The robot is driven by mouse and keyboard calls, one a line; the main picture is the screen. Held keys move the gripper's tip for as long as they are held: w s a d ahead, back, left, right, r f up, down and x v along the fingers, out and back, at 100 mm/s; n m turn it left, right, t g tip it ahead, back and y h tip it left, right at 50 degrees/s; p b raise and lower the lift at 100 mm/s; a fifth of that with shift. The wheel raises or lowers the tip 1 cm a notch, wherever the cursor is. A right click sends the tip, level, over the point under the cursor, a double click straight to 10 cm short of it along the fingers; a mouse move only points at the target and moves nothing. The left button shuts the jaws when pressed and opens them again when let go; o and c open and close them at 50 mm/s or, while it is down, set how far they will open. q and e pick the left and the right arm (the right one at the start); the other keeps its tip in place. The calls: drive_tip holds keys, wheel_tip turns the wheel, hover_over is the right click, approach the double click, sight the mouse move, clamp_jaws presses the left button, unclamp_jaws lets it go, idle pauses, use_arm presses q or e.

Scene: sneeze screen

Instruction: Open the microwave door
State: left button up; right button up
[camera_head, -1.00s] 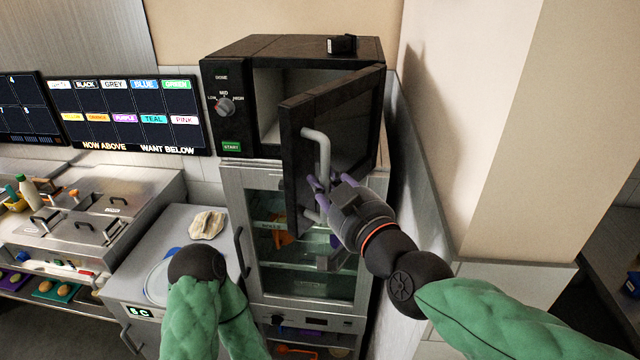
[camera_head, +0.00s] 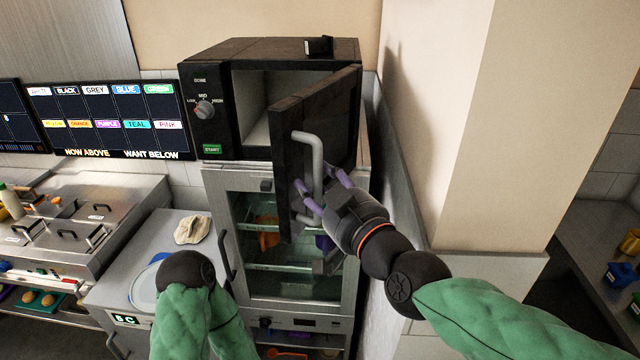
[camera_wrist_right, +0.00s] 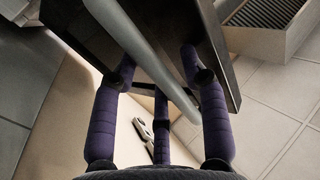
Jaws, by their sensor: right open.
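The black microwave (camera_head: 215,125) stands on top of a glass-fronted cabinet. Its door (camera_head: 290,125) is swung part way open toward me, and the pale inside shows at its left. A grey bar handle (camera_head: 318,160) runs down the door. My right gripper (camera_head: 308,193) is open, its purple fingers at the lower part of the handle. In the right wrist view the handle (camera_wrist_right: 150,50) passes between the spread fingers (camera_wrist_right: 155,90); I cannot tell whether they touch it. My left arm is low at the left; its gripper is not visible.
The glass-fronted cabinet (camera_head: 222,190) below has its own handle. A wall corner (camera_head: 440,130) stands close to the right of the door. A counter with a pale flat item (camera_head: 193,230) and a menu screen (camera_head: 110,118) are at the left.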

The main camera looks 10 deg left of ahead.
drive_tip(key=v, duration=1.2)
